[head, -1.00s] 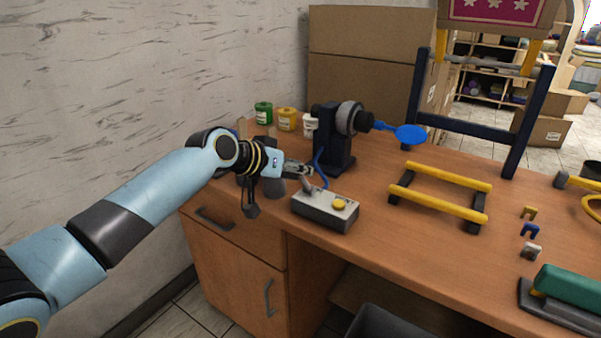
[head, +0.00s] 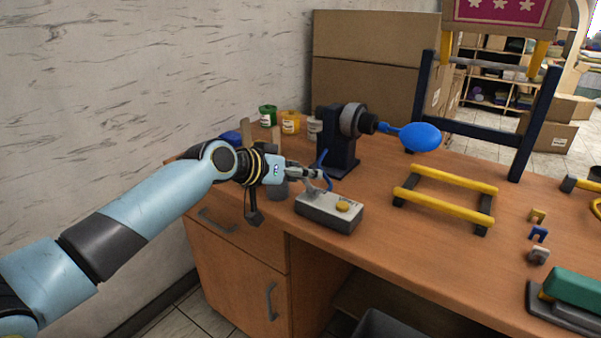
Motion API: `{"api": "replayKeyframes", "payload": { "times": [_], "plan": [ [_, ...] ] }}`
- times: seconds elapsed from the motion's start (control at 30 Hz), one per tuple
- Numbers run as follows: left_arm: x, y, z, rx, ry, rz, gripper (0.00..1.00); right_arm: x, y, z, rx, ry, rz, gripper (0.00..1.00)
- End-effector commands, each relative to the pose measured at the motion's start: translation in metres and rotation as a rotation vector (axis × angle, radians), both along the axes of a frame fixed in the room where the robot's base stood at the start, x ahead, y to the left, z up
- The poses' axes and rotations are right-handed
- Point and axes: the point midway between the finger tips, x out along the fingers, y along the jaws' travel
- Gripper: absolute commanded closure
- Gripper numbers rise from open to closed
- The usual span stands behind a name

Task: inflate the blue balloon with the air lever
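The blue balloon (head: 419,137) is rounded and partly filled. It sits on the nozzle at the right side of the dark pump stand (head: 340,142). The air lever (head: 326,183) rises from the box's back left. My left gripper (head: 316,174) is at the lever's top, with its fingers close together. It is too small to tell whether they are closed around the lever or only touch it. My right gripper is not in view.
Green (head: 268,115), yellow (head: 291,122) and white (head: 314,129) pots stand behind my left arm. A yellow-barred frame (head: 447,193) lies right of the box. Small clips (head: 538,234) and a green-topped tool (head: 575,287) are further right. Bare bench lies in front of the frame.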

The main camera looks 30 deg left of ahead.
Motion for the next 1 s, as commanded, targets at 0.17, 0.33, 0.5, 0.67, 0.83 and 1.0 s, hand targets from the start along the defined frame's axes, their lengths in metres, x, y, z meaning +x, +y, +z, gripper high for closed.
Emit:
{"api": "replayKeyframes", "payload": {
  "times": [0.17, 0.33, 0.5, 0.67, 0.83, 1.0],
  "plan": [
    [0.000, 0.001, -0.001, 0.002, 0.002, 0.000, 0.47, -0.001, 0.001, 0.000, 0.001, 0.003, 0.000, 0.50],
    [-0.009, 0.005, 0.003, 0.006, 0.002, 0.001, 0.47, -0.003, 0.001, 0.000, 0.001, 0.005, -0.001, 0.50],
    [-0.039, 0.014, 0.017, 0.010, 0.004, -0.002, 0.47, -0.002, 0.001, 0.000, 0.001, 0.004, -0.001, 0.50],
    [-0.071, 0.023, 0.034, 0.011, 0.004, -0.002, 0.47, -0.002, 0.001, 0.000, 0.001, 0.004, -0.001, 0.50],
    [-0.093, 0.029, 0.046, 0.007, 0.004, -0.001, 0.47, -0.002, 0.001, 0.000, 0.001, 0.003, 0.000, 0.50],
    [-0.102, 0.031, 0.052, 0.003, 0.002, -0.002, 0.47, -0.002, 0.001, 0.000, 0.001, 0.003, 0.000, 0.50]
  ]
}}
